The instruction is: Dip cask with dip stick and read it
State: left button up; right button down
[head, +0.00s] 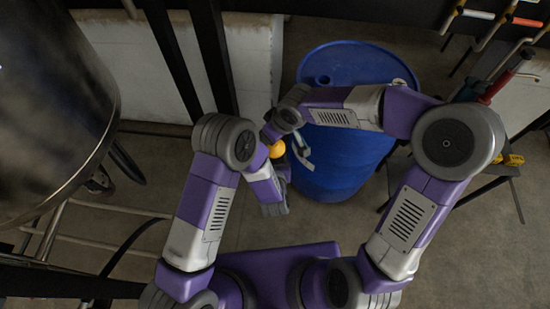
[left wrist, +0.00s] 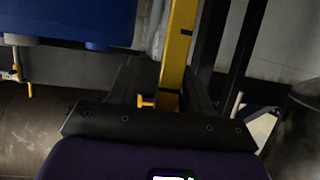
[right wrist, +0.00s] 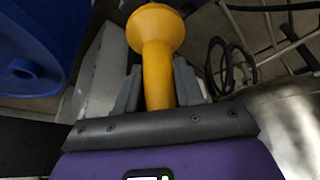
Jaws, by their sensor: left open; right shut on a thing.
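The cask is a blue drum (head: 345,65) standing on the floor, with a round fitting on its top toward the left rim. It also shows in the right wrist view (right wrist: 50,30) and in the left wrist view (left wrist: 75,22). The dip stick's yellow flared end (right wrist: 155,28) shows in my right gripper (right wrist: 155,90), which is shut on its neck. In the head view it is a yellow spot (head: 277,149) left of the drum. My left gripper (left wrist: 160,95) is open, with a black-banded yellow bar (left wrist: 177,50) between its fingers. My arms hide much in the head view.
A large dark metal vessel (head: 50,100) stands at the left, with pipe rails (head: 60,215) below it. A bench with tools (head: 495,85) is at the right. Dark posts (head: 190,60) and a pale wall are behind. Open floor (head: 480,250) lies at lower right.

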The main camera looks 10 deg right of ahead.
pick_arm(q)
grip_shut()
pick_arm(e)
jog(key=c, duration=0.6)
grip_release()
jog(key=shift+c, duration=0.2)
